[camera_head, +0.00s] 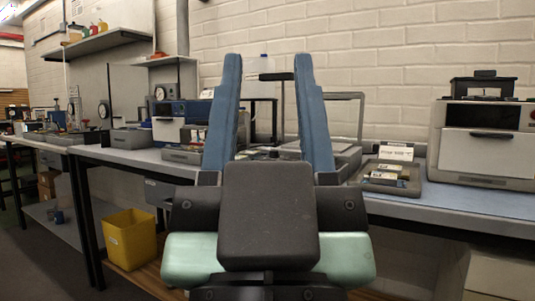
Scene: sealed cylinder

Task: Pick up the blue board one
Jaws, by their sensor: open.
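My gripper (268,62) is in the middle of the view, pointing up and away, with its two blue fingers wide apart and nothing held between them. It is in front of the workbench (455,204). I cannot make out a blue board for certain. A shallow grey tray (412,189) right of my gripper holds small dark and pale pieces (388,172), too small to identify. My gripper hides part of the bench, where small items show between the fingers.
A grey boxy machine (487,150) stands at the right, and a white card (396,152) stands behind the tray. A blue device with a gauge (181,121) is at the left. A yellow bin (130,238) sits below the bench. A brick wall closes the back.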

